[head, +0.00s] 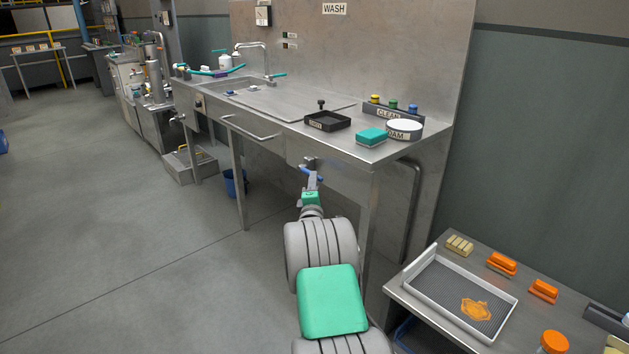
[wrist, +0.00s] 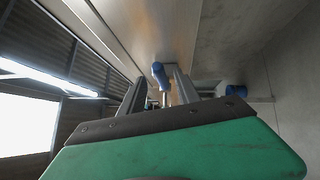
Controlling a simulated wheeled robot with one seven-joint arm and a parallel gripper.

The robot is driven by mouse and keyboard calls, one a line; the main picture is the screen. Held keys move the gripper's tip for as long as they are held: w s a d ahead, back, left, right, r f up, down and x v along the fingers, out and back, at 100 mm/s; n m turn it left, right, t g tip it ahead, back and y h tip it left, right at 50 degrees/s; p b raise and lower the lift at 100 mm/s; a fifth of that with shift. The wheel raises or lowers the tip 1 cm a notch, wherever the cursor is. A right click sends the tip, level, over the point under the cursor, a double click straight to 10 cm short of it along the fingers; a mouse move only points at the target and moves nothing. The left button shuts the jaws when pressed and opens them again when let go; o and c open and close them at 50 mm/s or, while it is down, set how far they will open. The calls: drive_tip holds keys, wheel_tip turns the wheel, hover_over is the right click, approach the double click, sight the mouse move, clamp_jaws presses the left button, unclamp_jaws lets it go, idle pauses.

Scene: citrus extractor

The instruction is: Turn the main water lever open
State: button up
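A blue-handled lever (wrist: 159,73) with a metal stem shows in the wrist view, under the metal counter. My gripper (wrist: 158,88) is open around it, one finger on each side. The lever sits nearer the right finger; I cannot tell whether it touches. A small blue part, apparently this lever, shows in the head view (head: 317,178) beside my gripper (head: 311,165), below the counter's front edge. A second blue fitting (wrist: 235,90) is on a pipe to the right in the wrist view. I cannot tell from the pictures which is the main water lever.
The steel wash counter (head: 285,128) stands over my gripper, with a leg (head: 369,215) to the right. A green sponge (head: 371,137) and a black tray (head: 327,121) are on top. A lower table (head: 398,293) with a mesh tray is at the right.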

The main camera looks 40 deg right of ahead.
drive_tip(key=x, duration=0.4)
drive_tip(key=shift+w+d+b, duration=0.2)
drive_tip(key=shift+w+b, duration=0.15)
drive_tip(key=shift+c, duration=0.3)
clamp_jaws()
idle(0.7)
